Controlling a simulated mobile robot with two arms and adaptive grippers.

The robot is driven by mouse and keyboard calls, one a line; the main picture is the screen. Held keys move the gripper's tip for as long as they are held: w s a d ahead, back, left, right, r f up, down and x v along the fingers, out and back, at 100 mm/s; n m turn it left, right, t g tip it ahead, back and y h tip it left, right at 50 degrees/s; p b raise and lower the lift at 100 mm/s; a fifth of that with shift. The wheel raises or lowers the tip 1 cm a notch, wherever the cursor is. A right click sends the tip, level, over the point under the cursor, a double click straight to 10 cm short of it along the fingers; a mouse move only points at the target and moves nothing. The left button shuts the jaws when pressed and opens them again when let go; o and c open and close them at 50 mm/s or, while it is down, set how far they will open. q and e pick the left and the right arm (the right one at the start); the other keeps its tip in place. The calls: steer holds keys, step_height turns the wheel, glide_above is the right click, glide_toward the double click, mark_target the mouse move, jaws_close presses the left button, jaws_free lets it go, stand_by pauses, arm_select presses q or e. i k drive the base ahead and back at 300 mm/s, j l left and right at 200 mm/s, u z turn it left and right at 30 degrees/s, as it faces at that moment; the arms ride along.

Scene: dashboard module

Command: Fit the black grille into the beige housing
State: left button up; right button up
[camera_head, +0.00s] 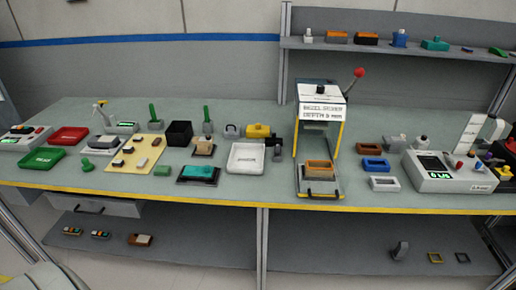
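Neither of my grippers shows in this view. A small beige piece (204,146) sits on a dark base behind the teal part; it may be the beige housing, but it is too small to tell. I cannot pick out the black grille with certainty. Several small dark and light parts lie on a pale yellow mat (121,165) at the left, too small to identify. A small dark frame (462,258) lies on the lower shelf at the right.
A bezel press (320,112) with a red-knobbed lever stands right of centre, an orange frame (320,167) at its front. A white tray (233,168), black bin (179,134), teal part (199,171) and grey tester (438,180) crowd the bench.

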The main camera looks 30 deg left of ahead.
mark_target(313, 169)
steer(key=i+l+u, duration=0.1)
steer(key=u, duration=0.35)
steer(key=i+l+u, duration=0.2)
steer(key=u, duration=0.3)
steer(key=i+l+u, duration=0.2)
steer(key=u, duration=0.25)
